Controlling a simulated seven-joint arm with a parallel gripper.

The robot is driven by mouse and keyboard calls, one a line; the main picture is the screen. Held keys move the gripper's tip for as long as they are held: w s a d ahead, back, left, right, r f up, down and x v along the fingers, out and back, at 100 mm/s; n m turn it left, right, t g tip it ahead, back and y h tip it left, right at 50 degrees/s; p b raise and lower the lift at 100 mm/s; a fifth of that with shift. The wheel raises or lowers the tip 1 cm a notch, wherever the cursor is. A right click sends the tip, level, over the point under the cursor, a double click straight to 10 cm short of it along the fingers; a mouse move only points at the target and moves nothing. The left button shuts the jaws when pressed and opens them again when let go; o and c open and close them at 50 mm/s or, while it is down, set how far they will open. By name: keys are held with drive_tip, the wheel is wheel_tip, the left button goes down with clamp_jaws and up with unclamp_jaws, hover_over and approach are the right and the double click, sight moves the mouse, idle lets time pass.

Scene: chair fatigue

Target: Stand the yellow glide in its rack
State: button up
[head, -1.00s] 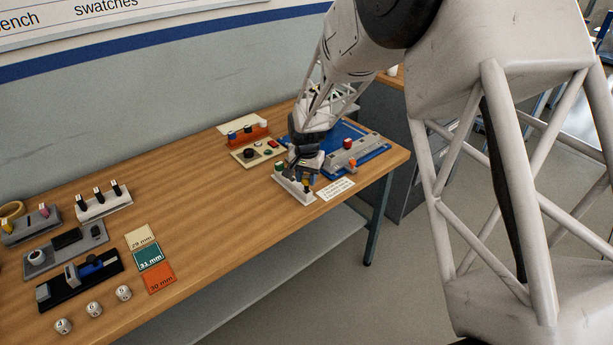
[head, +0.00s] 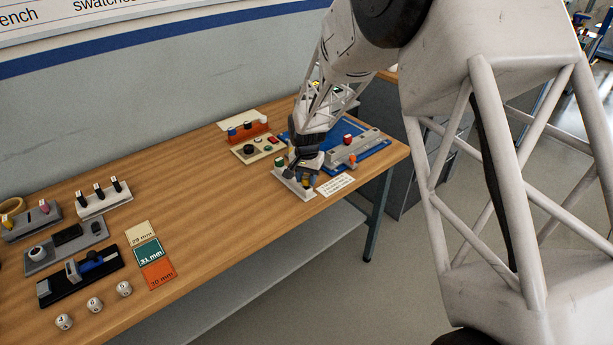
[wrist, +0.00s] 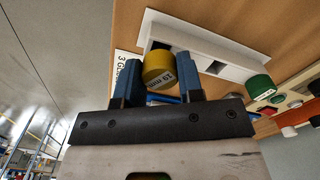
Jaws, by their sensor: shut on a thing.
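My gripper (wrist: 157,82) is shut on the yellow glide (wrist: 160,68), a short cylinder labelled 19 mm, held between two blue fingers. The glide's rack is a white block (wrist: 205,42) with dark square openings, just beyond the glide in the wrist view. One opening shows partly behind the glide, another to its right. A green glide (wrist: 259,87) stands at the rack's right end. In the head view my gripper (head: 306,180) is low over the rack (head: 284,180), with the green glide (head: 280,163) at its far left end. Whether the yellow glide touches the rack cannot be told.
A white label card (head: 336,185) lies right of the rack. The table's front edge is close. The table's middle is clear.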

sight(307, 177)
drive_tip(key=shift+f, duration=0.8)
drive_tip(key=o, duration=0.9)
drive_tip(key=shift+o, duration=0.2)
drive_tip(key=shift+r, duration=3.85)
